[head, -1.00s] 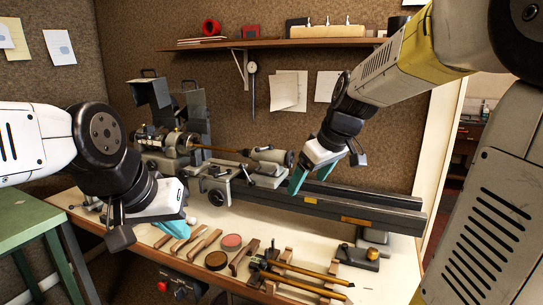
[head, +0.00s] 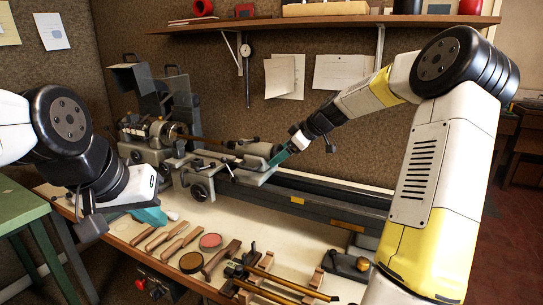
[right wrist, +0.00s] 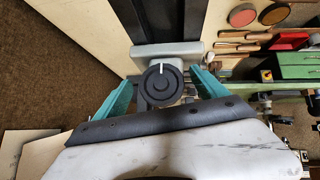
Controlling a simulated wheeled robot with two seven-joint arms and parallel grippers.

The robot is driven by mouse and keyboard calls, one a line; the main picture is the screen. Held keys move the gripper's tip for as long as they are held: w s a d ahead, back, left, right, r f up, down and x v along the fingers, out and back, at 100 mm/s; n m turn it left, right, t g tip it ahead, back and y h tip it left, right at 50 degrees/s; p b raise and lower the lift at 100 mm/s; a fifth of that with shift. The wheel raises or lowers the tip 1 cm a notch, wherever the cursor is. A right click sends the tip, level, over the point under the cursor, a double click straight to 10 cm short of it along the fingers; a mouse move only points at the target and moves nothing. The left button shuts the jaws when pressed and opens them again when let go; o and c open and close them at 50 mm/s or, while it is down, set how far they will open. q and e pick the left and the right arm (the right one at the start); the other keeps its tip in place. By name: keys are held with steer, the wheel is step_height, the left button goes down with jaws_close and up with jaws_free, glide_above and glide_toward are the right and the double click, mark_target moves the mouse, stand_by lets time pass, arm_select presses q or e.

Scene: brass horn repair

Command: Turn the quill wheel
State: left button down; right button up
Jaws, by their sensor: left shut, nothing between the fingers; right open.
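The quill wheel (right wrist: 160,84), a dark round handwheel with a white mark at its top, shows in the right wrist view at the end of the grey tailstock (right wrist: 168,54). My right gripper (right wrist: 162,77) is open, its teal fingers on either side of the wheel; I cannot tell whether they touch it. In the head view the right gripper (head: 281,157) is at the right end of the tailstock (head: 254,153) and hides the wheel. My left gripper (head: 150,216) is shut and empty over the bench's front left.
The lathe bed (head: 320,205) runs along the back of the bench. Wooden-handled tools (head: 172,236), round pads (head: 210,241) and brass rods (head: 285,280) lie at the front. A shelf (head: 330,22) hangs above. A green stand (head: 22,207) is at left.

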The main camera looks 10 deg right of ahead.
steer(key=shift+x, duration=0.85)
steer(key=c, duration=1.4)
steer(key=shift+o, duration=0.2)
